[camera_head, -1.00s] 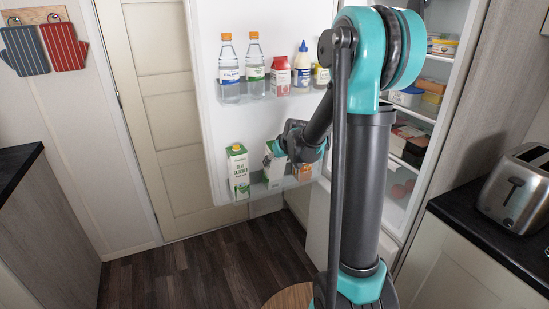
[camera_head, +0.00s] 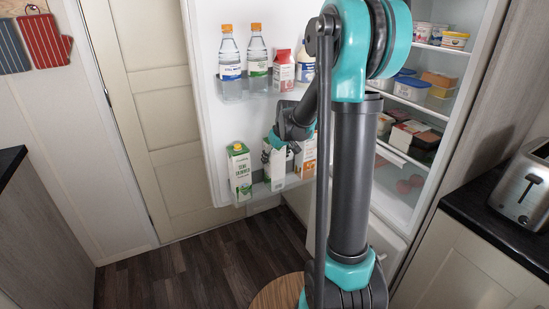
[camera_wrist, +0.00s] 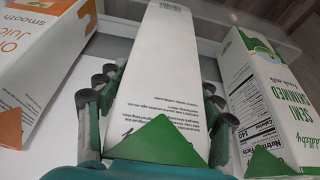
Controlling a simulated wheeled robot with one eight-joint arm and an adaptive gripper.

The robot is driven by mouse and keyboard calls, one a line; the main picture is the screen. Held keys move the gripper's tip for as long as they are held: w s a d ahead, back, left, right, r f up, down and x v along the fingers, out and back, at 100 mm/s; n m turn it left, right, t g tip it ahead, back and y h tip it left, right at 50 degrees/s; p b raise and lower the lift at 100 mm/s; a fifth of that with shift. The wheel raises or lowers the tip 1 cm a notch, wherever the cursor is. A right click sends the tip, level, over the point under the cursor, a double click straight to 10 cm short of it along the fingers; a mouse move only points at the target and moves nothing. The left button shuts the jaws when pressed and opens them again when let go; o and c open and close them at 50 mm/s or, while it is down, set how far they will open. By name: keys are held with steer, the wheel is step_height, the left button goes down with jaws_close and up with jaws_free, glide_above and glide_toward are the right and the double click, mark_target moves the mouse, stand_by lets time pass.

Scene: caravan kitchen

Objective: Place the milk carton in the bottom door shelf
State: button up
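The milk carton (camera_head: 276,168), white with green, stands about upright at the bottom door shelf (camera_head: 262,189), between another carton and the orange juice. In the wrist view its pale printed side and green top (camera_wrist: 160,85) fill the middle. My gripper (camera_head: 272,147) is at its upper part. In the wrist view my gripper's fingers (camera_wrist: 163,92) lie along both sides of the carton, very close to it. Whether they press on it is not clear. The carton's base is partly behind the shelf front, so I cannot tell whether it rests on the shelf floor.
A semi skimmed milk carton (camera_head: 240,172) stands to the left on the same shelf; an orange juice carton (camera_head: 306,157) is to the right. The upper door shelf (camera_head: 262,97) holds bottles and smaller cartons. My arm hides part of the open fridge. A toaster (camera_head: 527,187) is at right.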

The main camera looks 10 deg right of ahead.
steer(key=o, duration=0.4)
steer(key=shift+r, duration=0.1)
steer(key=v, duration=1.2)
steer(key=s+f+m, duration=0.1)
steer(key=s+f, duration=0.4)
steer(key=s, duration=0.3)
steer(key=s+d+f+m+h, duration=0.1)
steer(key=s+f, duration=0.5)
steer(key=s, duration=0.3)
steer(key=s+d+f+m, duration=0.1)
steer(key=s+f+m, duration=0.1)
steer(key=s+f, duration=0.3)
steer(key=s, duration=0.4)
steer(key=shift+d+f+h, duration=0.25)
steer(key=shift+f+h, duration=0.05)
